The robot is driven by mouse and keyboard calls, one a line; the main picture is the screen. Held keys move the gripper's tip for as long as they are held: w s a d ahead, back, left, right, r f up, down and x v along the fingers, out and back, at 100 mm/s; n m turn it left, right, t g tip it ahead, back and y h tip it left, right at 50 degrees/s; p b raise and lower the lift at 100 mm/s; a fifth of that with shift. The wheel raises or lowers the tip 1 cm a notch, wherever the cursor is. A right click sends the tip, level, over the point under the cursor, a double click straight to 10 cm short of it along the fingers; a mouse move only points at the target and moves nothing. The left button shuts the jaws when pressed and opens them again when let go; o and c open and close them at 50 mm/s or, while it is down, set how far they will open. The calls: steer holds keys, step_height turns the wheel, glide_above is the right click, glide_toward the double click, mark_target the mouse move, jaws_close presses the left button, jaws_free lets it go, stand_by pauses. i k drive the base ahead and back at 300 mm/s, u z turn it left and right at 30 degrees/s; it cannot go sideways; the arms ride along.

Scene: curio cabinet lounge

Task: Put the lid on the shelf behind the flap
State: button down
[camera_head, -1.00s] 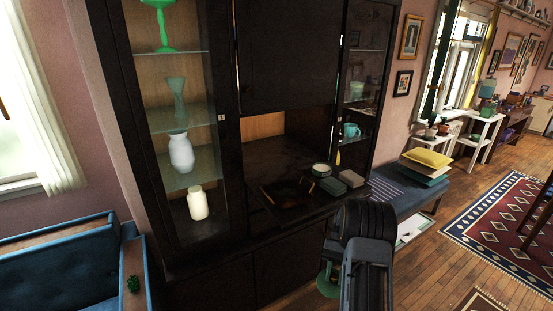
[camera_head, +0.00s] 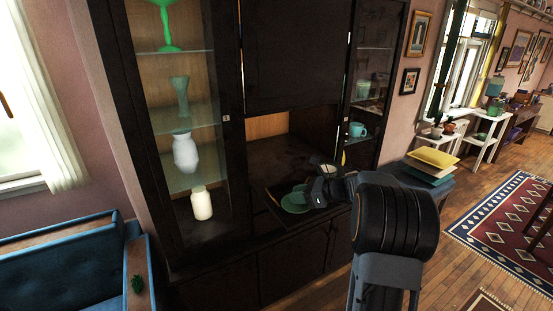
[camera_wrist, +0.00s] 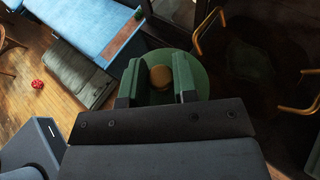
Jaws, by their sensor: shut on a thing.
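The lid is a round green disc (camera_head: 296,199) with a brownish knob (camera_wrist: 160,76). My gripper (camera_head: 312,195) is shut on the knob and holds the lid in front of the cabinet opening, over a dark tray (camera_head: 272,208). In the wrist view the green fingers (camera_wrist: 157,85) stand either side of the knob. A dark panel (camera_head: 290,55), seemingly the flap, covers the upper middle of the cabinet. Below it the opening shows a dark shelf surface (camera_head: 280,155) and a wooden back. Whether the lid touches the tray cannot be told.
The tray has brass handles, seen in the wrist view (camera_wrist: 299,107). A pale-topped round item (camera_head: 322,168) stands close behind my gripper, partly hidden. Glass-door sections flank the opening, with a white vase (camera_head: 185,152) at left and a teal mug (camera_head: 357,130) at right.

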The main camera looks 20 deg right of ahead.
mark_target(264, 168)
steer(key=i, duration=1.4)
steer(key=z, duration=0.05)
